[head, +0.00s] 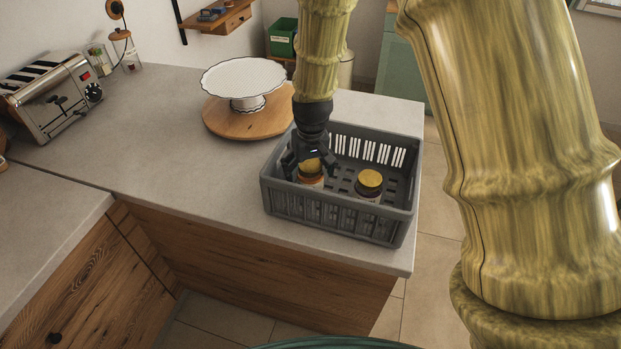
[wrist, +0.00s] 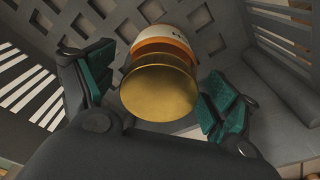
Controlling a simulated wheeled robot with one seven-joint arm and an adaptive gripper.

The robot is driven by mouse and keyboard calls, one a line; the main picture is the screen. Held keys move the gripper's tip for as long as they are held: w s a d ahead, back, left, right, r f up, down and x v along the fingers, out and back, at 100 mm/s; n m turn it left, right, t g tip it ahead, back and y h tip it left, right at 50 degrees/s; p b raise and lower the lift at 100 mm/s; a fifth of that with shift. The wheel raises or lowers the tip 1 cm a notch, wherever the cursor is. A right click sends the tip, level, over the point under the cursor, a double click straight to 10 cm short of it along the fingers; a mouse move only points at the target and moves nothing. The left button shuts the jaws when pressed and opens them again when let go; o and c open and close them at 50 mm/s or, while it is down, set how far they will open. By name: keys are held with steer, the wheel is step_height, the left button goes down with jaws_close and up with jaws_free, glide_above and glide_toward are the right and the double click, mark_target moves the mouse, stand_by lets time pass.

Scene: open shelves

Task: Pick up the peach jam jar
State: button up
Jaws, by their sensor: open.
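Two jars with gold lids stand in a dark grey crate (head: 340,218) on the counter. The left jar (head: 312,181) has orange contents and a pale label, which fits peach jam. The right jar (head: 369,184) has dark contents. My gripper (head: 308,163) is inside the crate, over the left jar. In the wrist view my gripper (wrist: 152,95) is open, with one teal-padded finger on each side of the orange jar's gold lid (wrist: 158,88). The fingers look apart from the lid.
The slotted crate walls stand close around my gripper. A white cake stand (head: 244,78) on a round wooden board (head: 230,124) is behind and left of the crate. A toaster (head: 52,95) is at the far left. The counter between is clear.

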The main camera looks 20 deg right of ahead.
steer(key=shift+f, duration=0.35)
steer(key=shift+s+d+f, duration=0.1)
steer(key=shift+s+f, duration=0.1)
steer(key=shift+w+f, duration=0.15)
steer(key=c, duration=1.4)
